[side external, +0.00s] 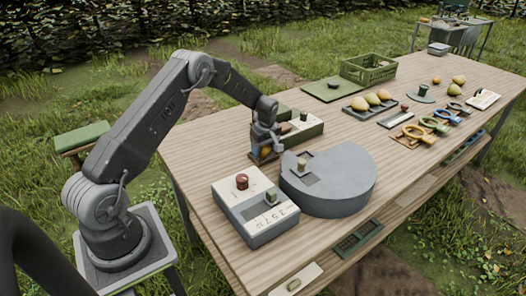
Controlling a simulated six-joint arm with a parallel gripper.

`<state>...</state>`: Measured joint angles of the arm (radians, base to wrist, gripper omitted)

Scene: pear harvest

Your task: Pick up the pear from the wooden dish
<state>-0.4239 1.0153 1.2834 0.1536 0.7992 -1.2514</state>
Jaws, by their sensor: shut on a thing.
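My gripper (265,146) is low over the left part of the table, beside a long dark-green and pale box. It is shut on a small orange-yellow pear (265,152), mostly hidden by the fingers. A brown wooden edge shows just under and around the pear, perhaps the wooden dish (256,158); its shape is largely hidden. I cannot tell whether the pear touches it.
A round grey drum (341,183) and a scale-like box (254,211) with a red knob stand close in front. The long box (302,131) is just right of my gripper. A tray of yellow pears (359,104) and a green crate (368,69) lie farther back.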

